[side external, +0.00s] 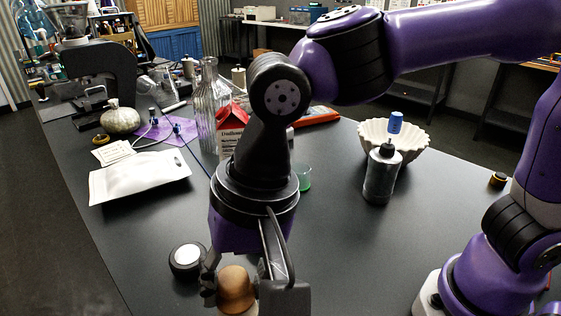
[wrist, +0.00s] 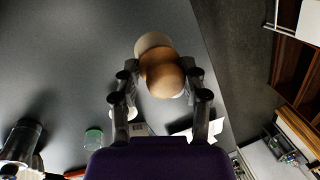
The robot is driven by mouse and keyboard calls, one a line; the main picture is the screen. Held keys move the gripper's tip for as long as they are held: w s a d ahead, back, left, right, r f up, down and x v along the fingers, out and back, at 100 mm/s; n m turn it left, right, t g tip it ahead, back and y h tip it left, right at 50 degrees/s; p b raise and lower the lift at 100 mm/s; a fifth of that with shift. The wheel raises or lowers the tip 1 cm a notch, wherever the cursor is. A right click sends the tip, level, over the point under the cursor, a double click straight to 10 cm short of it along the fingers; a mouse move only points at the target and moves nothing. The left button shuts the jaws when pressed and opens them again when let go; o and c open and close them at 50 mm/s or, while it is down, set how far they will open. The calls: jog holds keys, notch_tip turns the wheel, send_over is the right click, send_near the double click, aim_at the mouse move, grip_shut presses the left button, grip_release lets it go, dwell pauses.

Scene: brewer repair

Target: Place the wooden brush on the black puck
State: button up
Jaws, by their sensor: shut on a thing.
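The wooden brush (side external: 236,283) is a rounded brown piece at the bottom of the side view. It is between the fingers of my gripper (side external: 243,290), which is shut on it. In the wrist view the brush (wrist: 160,70) shows as a brown knob with a paler rounded part behind it, between the fingertips (wrist: 160,84). The black puck (side external: 187,261), dark with a pale round top, lies on the table just left of my gripper in the side view. I cannot make out the puck in the wrist view. The brush's lower end and its gap to the table are unclear.
A white pouch (side external: 140,180) lies to the left. A glass bottle (side external: 204,105), a red and white carton (side external: 230,130) and a green cup (side external: 303,178) stand behind my gripper. A dark bottle (side external: 381,177) and a white fluted bowl (side external: 410,148) stand right.

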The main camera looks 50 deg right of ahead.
jog(key=w+a+r+m+t+h, duration=0.1)
jog(key=w+a+r+m+h, duration=0.15)
jog(key=w+m, duration=0.6)
jog(key=m, duration=0.3)
send_near(185, 252)
jog(key=shift+w+d+n+y, duration=0.15)
jog(key=shift+w+n+y, duration=0.1)
jog(key=shift+w, duration=0.05)
jog(key=shift+f, duration=2)
jog(key=shift+f, duration=0.1)
jog(key=o, duration=1.2)
